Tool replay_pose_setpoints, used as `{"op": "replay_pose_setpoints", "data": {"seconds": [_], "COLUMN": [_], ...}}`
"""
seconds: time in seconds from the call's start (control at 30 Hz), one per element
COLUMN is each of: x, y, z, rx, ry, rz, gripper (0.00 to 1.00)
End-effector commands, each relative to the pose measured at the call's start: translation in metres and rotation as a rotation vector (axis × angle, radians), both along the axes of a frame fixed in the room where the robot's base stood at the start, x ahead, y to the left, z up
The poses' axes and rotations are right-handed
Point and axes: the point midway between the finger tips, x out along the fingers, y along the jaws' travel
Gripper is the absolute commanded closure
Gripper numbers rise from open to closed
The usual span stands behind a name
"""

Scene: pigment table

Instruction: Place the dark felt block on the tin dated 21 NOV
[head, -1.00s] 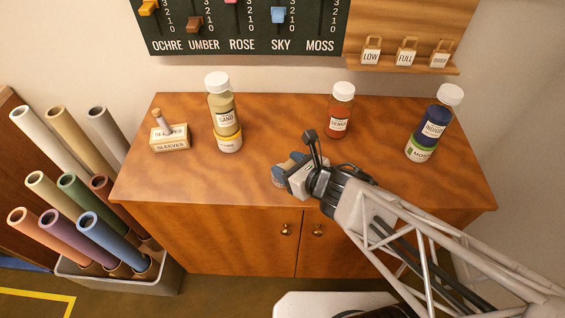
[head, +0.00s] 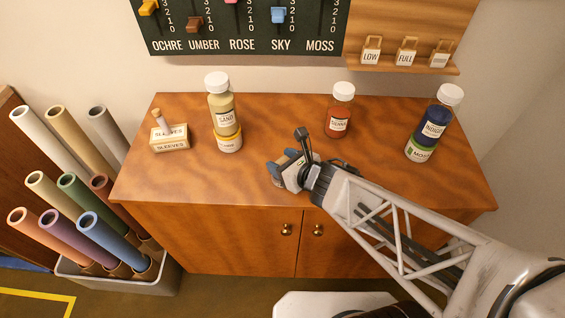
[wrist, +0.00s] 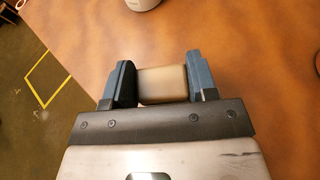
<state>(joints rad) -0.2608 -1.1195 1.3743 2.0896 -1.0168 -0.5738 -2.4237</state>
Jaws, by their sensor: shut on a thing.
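My gripper (head: 287,168) is low over the front middle of the wooden cabinet top. In the wrist view its two blue-black fingers (wrist: 157,82) are shut on a plain tan block (wrist: 163,84). The block looks light, not dark, and only one side of it shows. In the head view it is mostly hidden by my gripper. I cannot tell whether it touches the wood. No tin dated 21 NOV can be made out in these frames, and I see no other felt block.
On the cabinet top (head: 255,185), a SLEEVES box (head: 170,145) and a sand jar stack (head: 224,120) stand left. A sienna jar (head: 338,115) and an indigo jar stack (head: 430,125) stand right. Paper rolls (head: 75,225) fill a bin at left. The middle is clear.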

Motion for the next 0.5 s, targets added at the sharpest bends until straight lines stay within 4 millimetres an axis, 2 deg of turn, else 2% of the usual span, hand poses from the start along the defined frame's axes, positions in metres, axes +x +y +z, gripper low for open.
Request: {"op": "replay_pose_setpoints", "data": {"seconds": [0.13,0.5], "x": [0.0003,0.0002], "y": [0.0,-0.0001], "z": [-0.0089,-0.0112], "rx": [-0.001,-0.001], "ry": [-0.001,0.001], "rz": [0.0,0.0], "gripper": [0.7,0.7]}}
